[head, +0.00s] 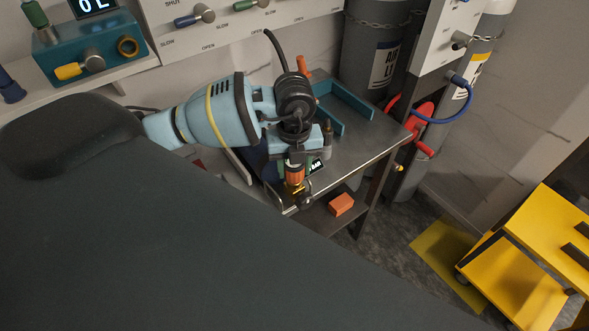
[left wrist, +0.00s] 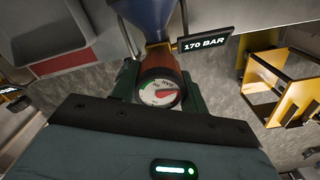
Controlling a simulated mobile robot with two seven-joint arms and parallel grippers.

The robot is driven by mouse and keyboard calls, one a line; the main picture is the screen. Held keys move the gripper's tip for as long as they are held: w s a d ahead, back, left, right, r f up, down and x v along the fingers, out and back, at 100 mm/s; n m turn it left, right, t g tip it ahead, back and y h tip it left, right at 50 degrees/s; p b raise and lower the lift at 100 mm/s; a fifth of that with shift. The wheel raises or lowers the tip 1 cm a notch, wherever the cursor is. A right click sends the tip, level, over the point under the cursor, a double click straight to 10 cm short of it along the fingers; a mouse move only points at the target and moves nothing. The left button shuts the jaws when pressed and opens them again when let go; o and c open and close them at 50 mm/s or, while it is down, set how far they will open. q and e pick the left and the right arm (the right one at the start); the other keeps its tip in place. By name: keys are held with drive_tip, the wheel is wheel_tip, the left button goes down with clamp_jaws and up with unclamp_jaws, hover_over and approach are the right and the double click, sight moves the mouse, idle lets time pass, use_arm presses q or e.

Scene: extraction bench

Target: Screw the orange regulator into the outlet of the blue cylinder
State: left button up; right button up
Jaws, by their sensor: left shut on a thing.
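My left gripper (head: 296,168) reaches over the steel bench's front edge and is shut on the orange regulator (head: 294,176). In the left wrist view, the gripper's green fingers (left wrist: 158,92) flank the regulator (left wrist: 147,68), whose round gauge faces the camera. A blue cylinder (left wrist: 143,15) is just beyond it, with brass between them. The regulator lines up closely with that brass part; I cannot tell whether the threads are engaged. In the head view the cylinder (head: 257,164) is mostly hidden behind my arm. My right gripper is not visible.
A black display (left wrist: 207,44) reads 170 BAR beside the cylinder. A teal bracket (head: 345,100) lies on the bench (head: 362,139). An orange block (head: 341,204) sits on the lower shelf. Grey cylinders (head: 374,50) stand behind; a yellow cart (head: 515,275) is at right.

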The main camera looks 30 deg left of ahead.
use_arm(q)
drive_tip(key=m, duration=0.6)
drive_tip(key=m+b, duration=0.1)
drive_tip(key=m, duration=0.5)
drive_tip(key=shift+f, duration=0.1)
drive_tip(key=m+b, duration=0.1)
drive_tip(key=m, duration=0.4)
drive_tip(key=shift+m, duration=0.4)
drive_tip(key=m+b, duration=0.1)
drive_tip(key=m, duration=0.2)
drive_tip(key=shift+m, duration=1)
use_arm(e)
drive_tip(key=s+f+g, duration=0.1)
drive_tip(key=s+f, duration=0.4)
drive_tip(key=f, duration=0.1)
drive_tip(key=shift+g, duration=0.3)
use_arm(q)
drive_tip(key=o, duration=1.1)
